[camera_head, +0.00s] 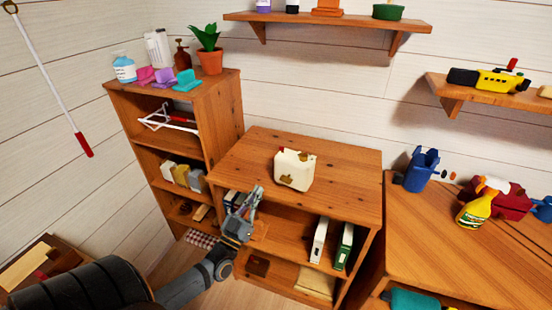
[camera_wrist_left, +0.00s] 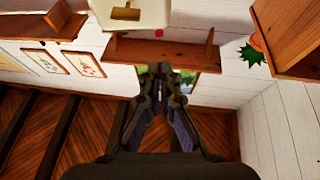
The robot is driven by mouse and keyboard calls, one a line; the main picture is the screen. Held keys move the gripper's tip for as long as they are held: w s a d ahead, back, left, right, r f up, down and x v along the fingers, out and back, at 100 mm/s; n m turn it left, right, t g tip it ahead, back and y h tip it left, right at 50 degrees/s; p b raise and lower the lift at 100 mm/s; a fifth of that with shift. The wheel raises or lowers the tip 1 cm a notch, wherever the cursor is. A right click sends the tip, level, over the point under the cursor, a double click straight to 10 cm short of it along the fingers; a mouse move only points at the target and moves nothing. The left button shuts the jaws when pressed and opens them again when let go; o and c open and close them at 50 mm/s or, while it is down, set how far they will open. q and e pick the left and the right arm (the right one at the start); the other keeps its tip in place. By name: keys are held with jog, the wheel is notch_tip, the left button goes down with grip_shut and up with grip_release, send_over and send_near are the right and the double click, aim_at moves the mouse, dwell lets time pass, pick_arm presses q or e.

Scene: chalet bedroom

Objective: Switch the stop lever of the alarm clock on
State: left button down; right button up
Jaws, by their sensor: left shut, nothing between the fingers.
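The alarm clock (camera_head: 295,170) appears to be the small cream box with brown-gold marks and a red spot on its top edge. It stands on top of the middle wooden cabinet. Part of a cream body with a brown-gold piece (camera_wrist_left: 130,12) shows at the top edge of the left wrist view, cut off by the frame. I cannot make out the stop lever. My left gripper (camera_head: 255,193) is shut and empty, in front of the cabinet's left front edge. It is left of and nearer than the clock, apart from it. Its closed fingers (camera_wrist_left: 160,72) show in the wrist view. My right gripper is not in view.
The middle cabinet (camera_head: 345,165) has a clear top around the clock and binders on its shelves. A taller bookcase (camera_head: 222,100) with a potted plant (camera_head: 209,60) stands at left. A right-hand cabinet holds a blue watering can (camera_head: 421,170) and a yellow spray bottle (camera_head: 475,211).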

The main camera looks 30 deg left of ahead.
aim_at(280, 150)
pick_arm(q)
jog(key=p+x, duration=0.1)
jog(key=x, duration=1.1)
jog(key=shift+w+r, duration=0.1)
jog(key=shift+w, duration=0.15)
jog(key=shift+w+r, duration=0.2)
jog(key=shift+w, duration=0.35)
